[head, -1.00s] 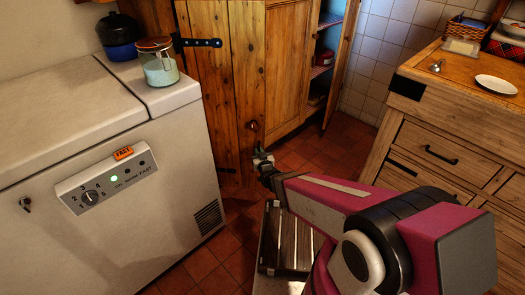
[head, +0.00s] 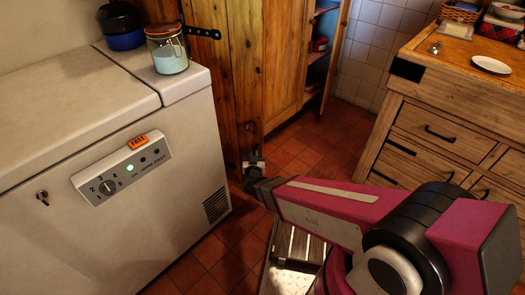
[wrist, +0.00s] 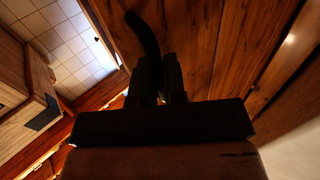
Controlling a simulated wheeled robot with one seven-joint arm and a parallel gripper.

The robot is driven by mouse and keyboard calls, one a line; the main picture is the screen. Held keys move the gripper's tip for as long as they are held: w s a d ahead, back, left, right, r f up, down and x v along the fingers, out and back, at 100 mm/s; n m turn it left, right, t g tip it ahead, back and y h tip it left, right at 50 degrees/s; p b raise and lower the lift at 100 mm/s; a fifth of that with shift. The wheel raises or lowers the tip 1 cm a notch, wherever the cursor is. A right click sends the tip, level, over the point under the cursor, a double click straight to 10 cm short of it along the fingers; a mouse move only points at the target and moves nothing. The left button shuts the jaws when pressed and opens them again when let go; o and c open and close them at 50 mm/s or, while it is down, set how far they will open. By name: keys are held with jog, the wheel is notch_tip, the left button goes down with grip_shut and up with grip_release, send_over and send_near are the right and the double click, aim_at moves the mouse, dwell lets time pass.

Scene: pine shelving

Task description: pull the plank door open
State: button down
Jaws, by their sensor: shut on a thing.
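The plank door (head: 241,85) is made of upright orange-brown boards with a black strap hinge (head: 203,33) near its upper left. It looks shut or nearly so; I cannot tell if there is a gap. My gripper (head: 253,163) is low in front of the door, near its right edge. In the wrist view the door boards (wrist: 225,35) fill the upper right. A dark curved handle (wrist: 143,32) runs down between the two dark fingers of my gripper (wrist: 160,70), which are shut on it. The handle is mostly hidden by my gripper in the head view.
A white chest freezer (head: 150,215) stands close on the left, with a glass jar (head: 167,50) on it. A cabinet (head: 286,60) with an open door (head: 338,50) is right of the plank door. A wooden drawer unit (head: 440,130) stands at the right. A slatted crate (head: 295,246) is below my arm.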

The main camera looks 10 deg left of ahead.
jog(key=s+a+m+h, duration=0.1)
jog(key=s+a+h, duration=0.1)
jog(key=s+a, duration=0.2)
jog(key=shift+s+a+m+h, duration=0.3)
jog(key=shift+s+m+h, duration=0.1)
jog(key=shift+s, duration=1.5)
jog(key=c, duration=1.2)
grip_release()
jog(key=shift+d, duration=0.1)
